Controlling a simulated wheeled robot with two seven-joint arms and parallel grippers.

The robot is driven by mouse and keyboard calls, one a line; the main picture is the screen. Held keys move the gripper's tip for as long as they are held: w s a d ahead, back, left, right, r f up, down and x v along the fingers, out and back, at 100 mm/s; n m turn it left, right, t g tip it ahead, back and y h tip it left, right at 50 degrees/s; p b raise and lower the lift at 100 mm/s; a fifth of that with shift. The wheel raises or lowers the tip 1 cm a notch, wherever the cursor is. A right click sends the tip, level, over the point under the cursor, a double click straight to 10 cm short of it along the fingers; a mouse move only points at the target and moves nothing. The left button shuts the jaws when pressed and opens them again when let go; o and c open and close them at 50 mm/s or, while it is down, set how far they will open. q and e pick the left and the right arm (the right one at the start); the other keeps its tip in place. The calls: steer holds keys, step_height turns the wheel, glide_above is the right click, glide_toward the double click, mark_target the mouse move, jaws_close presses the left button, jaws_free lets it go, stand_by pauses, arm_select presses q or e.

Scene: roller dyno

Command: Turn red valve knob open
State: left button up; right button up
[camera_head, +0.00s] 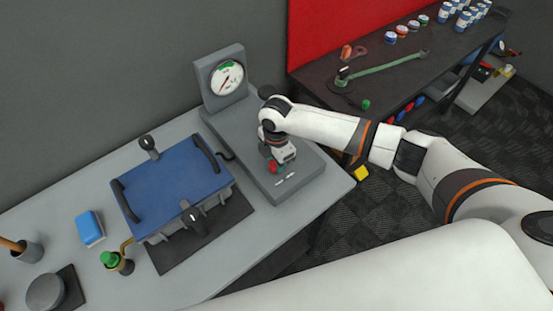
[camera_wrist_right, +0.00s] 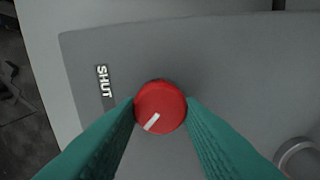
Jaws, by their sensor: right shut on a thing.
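The red valve knob (camera_wrist_right: 161,106) sits on a grey panel (camera_wrist_right: 235,60). Its white mark points down and to the left in the right wrist view. The word SHUT (camera_wrist_right: 104,82) is printed on the panel left of the knob. My right gripper (camera_wrist_right: 161,112) has its two green fingers shut on the knob's sides. In the head view the right gripper (camera_head: 275,163) reaches down to the grey dyno base, and the knob (camera_head: 272,167) shows partly beneath it. The round gauge (camera_head: 227,77) stands behind on the grey housing. My left gripper is not in view.
A blue case (camera_head: 172,187) with black handles and latches stands left of the dyno base on a dark mat. A dark bench (camera_head: 390,85) with tools and cans stands at the back right.

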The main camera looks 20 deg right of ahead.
steer(key=shift+w+r, duration=0.1)
steer(key=o, duration=1)
steer(key=shift+c, duration=0.2)
step_height(320, 180, up, 12)
steer(key=b, duration=0.3)
